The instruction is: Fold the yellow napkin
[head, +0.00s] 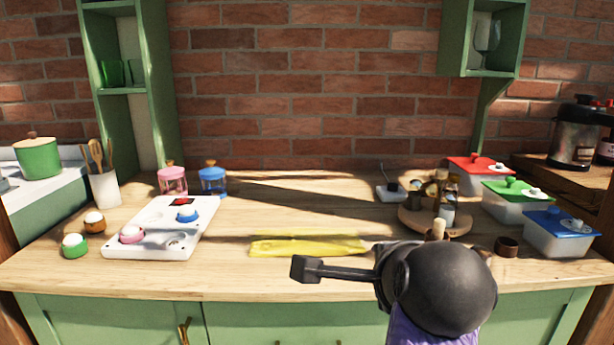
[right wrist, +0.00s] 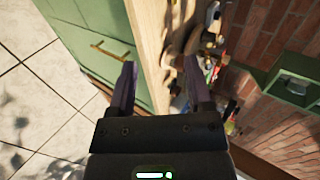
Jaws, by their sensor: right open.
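The yellow napkin (head: 310,248) lies flat near the front edge of the wooden worktop, in the middle of the head view. It shows as a long, narrow strip running left to right, with a crease or layer edge along its far side. My right arm crosses the front of the worktop just right of it, and a dark boxy part of it stands close in front of the napkin. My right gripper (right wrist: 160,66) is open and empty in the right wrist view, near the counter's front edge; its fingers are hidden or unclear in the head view. My left gripper is not in view.
A white tray (head: 148,208) with small round pots stands left of the napkin. A round board (head: 407,220) with bottles and several lidded boxes stand to the right. A small brown cup (head: 507,246) is near the front right. The worktop behind the napkin is mostly clear.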

